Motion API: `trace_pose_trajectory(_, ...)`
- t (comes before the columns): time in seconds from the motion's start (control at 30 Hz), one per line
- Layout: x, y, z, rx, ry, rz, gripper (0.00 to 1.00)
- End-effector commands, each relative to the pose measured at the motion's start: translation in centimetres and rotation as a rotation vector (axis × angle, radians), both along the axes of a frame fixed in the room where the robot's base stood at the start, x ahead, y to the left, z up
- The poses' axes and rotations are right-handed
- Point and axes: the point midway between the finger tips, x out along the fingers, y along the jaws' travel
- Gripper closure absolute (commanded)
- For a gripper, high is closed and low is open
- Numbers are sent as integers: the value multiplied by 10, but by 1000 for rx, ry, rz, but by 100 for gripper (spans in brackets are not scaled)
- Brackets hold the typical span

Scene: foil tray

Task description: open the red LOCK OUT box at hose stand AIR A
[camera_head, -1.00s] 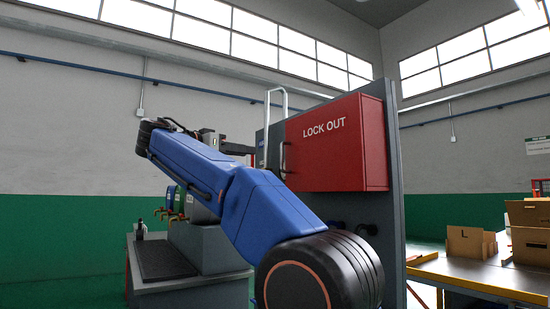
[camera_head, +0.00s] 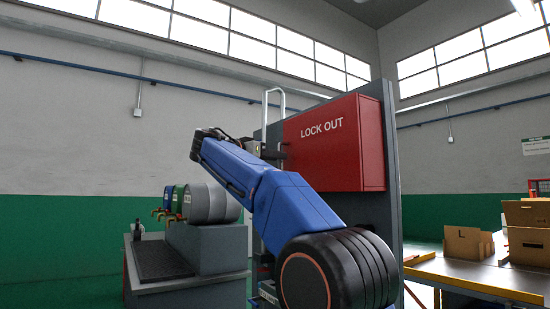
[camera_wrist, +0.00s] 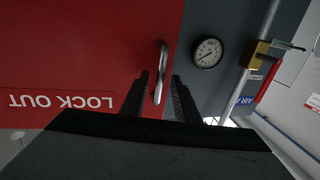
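The red LOCK OUT box (camera_head: 345,150) is mounted on a grey panel (camera_head: 395,160), its door looking closed. In the wrist view the box front (camera_wrist: 85,50) appears upside down, with its silver bar handle (camera_wrist: 163,60) near the door edge. My gripper (camera_wrist: 160,76) is open, one finger on each side of the handle in the picture. I see gaps beside the bar; contact is not clear. In the head view my blue arm reaches across the front of the panel, and my gripper (camera_head: 270,151) is partly hidden at the box's left edge, covering the handle.
A round gauge (camera_wrist: 208,52) and an upright pipe with a brass fitting (camera_wrist: 257,54) stand beside the handle. A blue AIR A label (camera_wrist: 242,92) is near the pipe. A grey bench with tanks (camera_head: 208,203) is at left; a table with cardboard boxes (camera_head: 463,246) is at right.

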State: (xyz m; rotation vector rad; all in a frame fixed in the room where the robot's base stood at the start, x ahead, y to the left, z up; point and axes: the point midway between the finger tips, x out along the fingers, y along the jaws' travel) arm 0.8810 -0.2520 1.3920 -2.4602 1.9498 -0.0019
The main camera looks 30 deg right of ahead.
Motion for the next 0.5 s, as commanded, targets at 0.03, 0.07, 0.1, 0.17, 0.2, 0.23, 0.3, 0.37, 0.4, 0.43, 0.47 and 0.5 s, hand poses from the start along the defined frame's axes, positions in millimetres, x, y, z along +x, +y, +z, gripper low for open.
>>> trace_pose_trajectory(0.03, 0, -2, 0, 0, 0, -1, 72)
trace_pose_trajectory(0.07, 1, -3, 0, 0, 0, 0, 72)
trace_pose_trajectory(0.1, 1, -3, 0, 0, 0, 0, 72)
trace_pose_trajectory(0.17, 1, -4, 0, 0, 0, 0, 72)
trace_pose_trajectory(0.2, 1, -4, 0, 0, 0, 0, 72)
trace_pose_trajectory(0.23, 1, -4, 0, 0, 0, 0, 72)
trace_pose_trajectory(0.3, 1, -4, 0, 0, 0, 0, 72)
trace_pose_trajectory(0.37, 1, -4, 0, 0, 0, 0, 74)
trace_pose_trajectory(0.4, 1, -4, 0, 0, 0, 0, 84)
trace_pose_trajectory(0.43, 1, -4, 0, 0, 0, 0, 91)
trace_pose_trajectory(0.47, 1, -4, 0, 0, 0, 0, 98)
trace_pose_trajectory(0.5, 1, -4, 0, 0, 0, 0, 100)
